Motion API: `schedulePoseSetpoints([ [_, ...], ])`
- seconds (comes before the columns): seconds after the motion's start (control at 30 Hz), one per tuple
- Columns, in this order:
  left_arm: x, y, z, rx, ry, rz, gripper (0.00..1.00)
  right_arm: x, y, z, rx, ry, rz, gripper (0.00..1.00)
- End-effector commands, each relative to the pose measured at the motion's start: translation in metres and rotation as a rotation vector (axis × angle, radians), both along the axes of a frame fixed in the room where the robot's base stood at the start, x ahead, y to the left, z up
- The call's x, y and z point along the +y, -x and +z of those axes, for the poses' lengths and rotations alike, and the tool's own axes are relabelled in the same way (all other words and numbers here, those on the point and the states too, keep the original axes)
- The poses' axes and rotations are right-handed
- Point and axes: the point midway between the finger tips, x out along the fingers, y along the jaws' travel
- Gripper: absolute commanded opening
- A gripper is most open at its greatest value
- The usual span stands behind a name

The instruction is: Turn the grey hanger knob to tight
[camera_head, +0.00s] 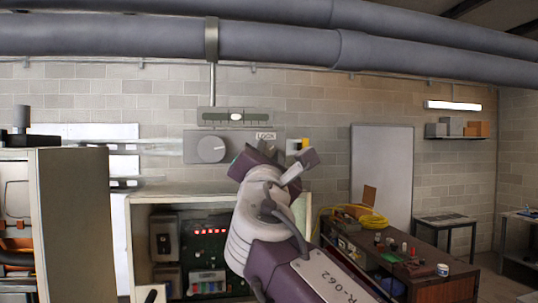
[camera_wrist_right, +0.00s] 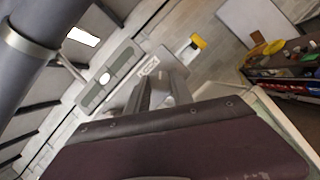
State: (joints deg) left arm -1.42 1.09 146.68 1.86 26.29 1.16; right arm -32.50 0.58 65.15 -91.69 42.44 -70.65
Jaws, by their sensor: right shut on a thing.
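A grey panel (camera_head: 188,150) hangs on the wall under the pipes. It bears a large round grey dial (camera_head: 211,149) with a pale mark, and a small label (camera_head: 265,136), also seen in the right wrist view (camera_wrist_right: 149,66). My right gripper (camera_head: 256,160) is at the panel's right part, just below the label and right of the dial. In the right wrist view its fingers (camera_wrist_right: 162,92) are shut on a grey knob between them, mostly hidden. The knob's pointing direction cannot be read. My left gripper is not in view.
A level gauge (camera_head: 235,116) with a white bubble is above the panel. A yellow part (camera_head: 304,144) sits at its right. Thick grey pipes (camera_head: 280,38) run overhead. An open cabinet (camera_head: 150,190) stands below, and a workbench (camera_head: 440,282) is at right.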

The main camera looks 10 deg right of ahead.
Motion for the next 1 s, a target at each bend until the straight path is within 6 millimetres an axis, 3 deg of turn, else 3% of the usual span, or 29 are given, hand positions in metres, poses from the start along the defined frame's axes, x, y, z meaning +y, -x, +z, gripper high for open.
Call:
schedulePoseSetpoints([
  [1.0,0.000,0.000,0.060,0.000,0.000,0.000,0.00,0.004,-0.001,0.007,0.001,-0.926,0.000,0.00],
])
